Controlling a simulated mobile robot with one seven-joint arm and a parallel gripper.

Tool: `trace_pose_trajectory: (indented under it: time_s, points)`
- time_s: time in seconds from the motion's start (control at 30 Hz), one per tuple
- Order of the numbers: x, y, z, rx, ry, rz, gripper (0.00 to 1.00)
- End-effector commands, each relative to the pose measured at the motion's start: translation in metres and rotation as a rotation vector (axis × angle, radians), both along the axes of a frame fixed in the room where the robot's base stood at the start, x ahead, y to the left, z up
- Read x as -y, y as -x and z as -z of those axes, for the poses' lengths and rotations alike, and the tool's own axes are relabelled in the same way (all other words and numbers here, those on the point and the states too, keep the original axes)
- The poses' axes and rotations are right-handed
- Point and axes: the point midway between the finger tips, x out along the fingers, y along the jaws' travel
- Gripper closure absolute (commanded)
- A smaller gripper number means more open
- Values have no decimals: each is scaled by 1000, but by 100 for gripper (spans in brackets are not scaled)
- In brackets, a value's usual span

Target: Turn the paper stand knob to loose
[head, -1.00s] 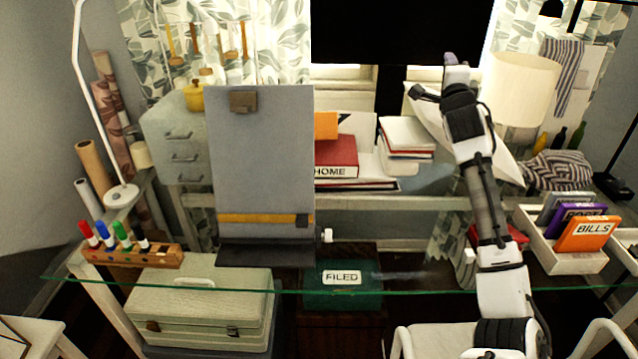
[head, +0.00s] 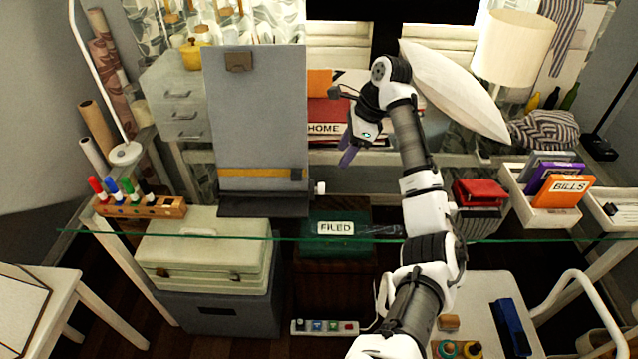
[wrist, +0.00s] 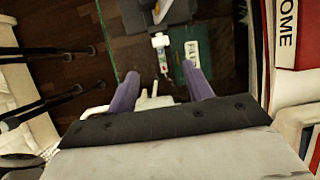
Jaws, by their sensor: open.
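The paper stand (head: 255,120) is a tall grey board with a clip at its top, a yellow band low across it and a dark base. It stands on the glass desk. Its white knob (head: 319,188) sticks out at the lower right side. In the wrist view the knob (wrist: 161,40) shows ahead of the fingertips, roughly centred between them. My gripper (head: 347,156) points down, above and right of the knob in the head view. Its purple fingers (wrist: 160,70) are apart with nothing between them. The knob and the fingers are not touching.
A red HOME book (head: 325,112) and other books lie behind my gripper. A green FILED box (head: 335,250) is under the glass edge. A marker holder (head: 140,207) is left of the stand. A lamp (head: 513,48) and trays with folders (head: 563,188) are at right.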

Motion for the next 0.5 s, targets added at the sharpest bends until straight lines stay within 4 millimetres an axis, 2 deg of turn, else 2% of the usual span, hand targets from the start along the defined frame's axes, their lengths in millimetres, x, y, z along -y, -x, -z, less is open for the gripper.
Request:
trace_pose_trajectory:
  time_s: [0.23,0.5]
  points:
    - [-21,1,48,-2,-4,-2,49]
    - [-39,1,93,1,2,0,49]
